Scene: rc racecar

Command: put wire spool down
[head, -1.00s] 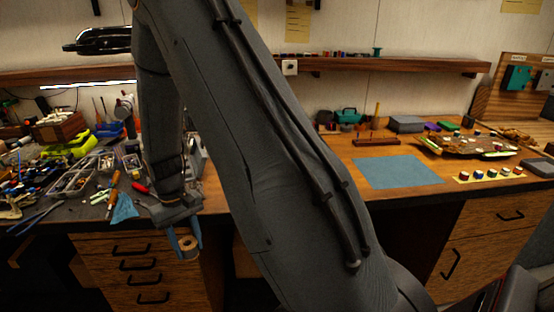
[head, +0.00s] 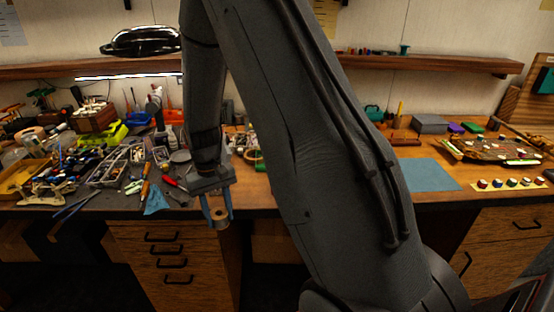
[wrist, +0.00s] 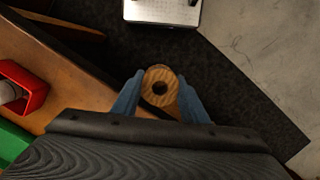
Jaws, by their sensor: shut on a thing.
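The wire spool (head: 220,218) is a small round wooden-coloured spool with a dark centre hole. My gripper (head: 217,209) is shut on it, with a blue finger on each side. In the head view the spool hangs in front of the workbench's front edge, near the drawers. The wrist view shows the spool (wrist: 160,86) end-on between the two blue fingers (wrist: 160,98), with dark floor and part of a wooden edge behind it. My arm hides the middle of the bench.
The workbench's left part is crowded with tools, a yellow-green tool (head: 108,134) and a wooden box (head: 93,117). A blue mat (head: 429,175) lies bare on the right. A shelf (head: 450,64) runs behind.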

